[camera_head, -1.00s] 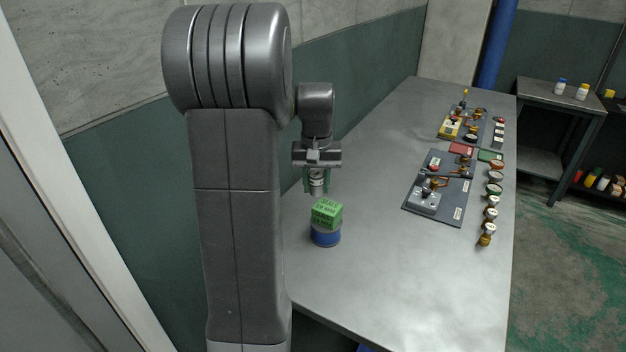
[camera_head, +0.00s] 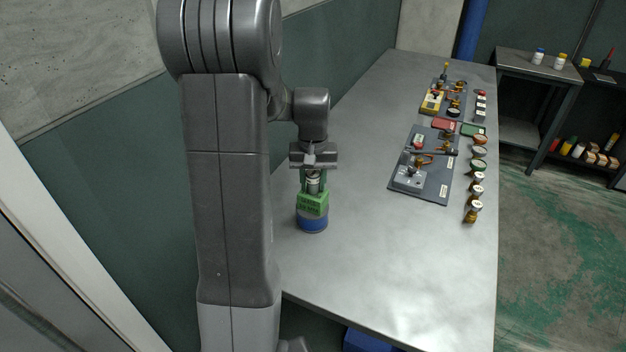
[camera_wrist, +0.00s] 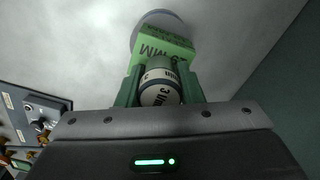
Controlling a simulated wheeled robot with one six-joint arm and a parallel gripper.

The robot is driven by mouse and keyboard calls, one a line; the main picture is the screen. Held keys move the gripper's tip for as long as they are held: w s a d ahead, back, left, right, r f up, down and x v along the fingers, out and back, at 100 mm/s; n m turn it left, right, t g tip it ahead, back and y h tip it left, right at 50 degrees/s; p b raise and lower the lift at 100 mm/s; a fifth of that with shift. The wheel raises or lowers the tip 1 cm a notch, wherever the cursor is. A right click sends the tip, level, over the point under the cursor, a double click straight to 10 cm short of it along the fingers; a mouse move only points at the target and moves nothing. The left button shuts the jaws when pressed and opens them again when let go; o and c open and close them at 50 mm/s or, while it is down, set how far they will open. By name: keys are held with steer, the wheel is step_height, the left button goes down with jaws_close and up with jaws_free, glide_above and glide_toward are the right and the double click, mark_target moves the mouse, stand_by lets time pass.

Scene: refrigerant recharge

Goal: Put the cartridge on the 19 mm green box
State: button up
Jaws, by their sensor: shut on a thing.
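The cartridge (camera_head: 313,184) is a small white and grey cylinder with dark print. My gripper (camera_head: 313,178) has green fingers and is shut on it. In the wrist view the cartridge (camera_wrist: 160,91) sits between the two fingers, its printed end towards the camera. The green box (camera_head: 312,204) stands on a blue round can (camera_head: 312,223) on the bench. The cartridge is upright just over the top of the box; I cannot tell whether they touch. In the wrist view the box (camera_wrist: 163,43) shows dark print, partly hidden behind the cartridge.
The grey bench (camera_head: 390,265) is clear in front and right of the can. A green wall (camera_head: 120,170) runs close on the left.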

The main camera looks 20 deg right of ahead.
mark_target(313, 174)
steer(key=shift+f, duration=0.2)
steer(key=o, duration=1)
steer(key=shift+r, duration=0.1)
step_height(313, 174, up, 12)
steer(key=shift+r, duration=0.15)
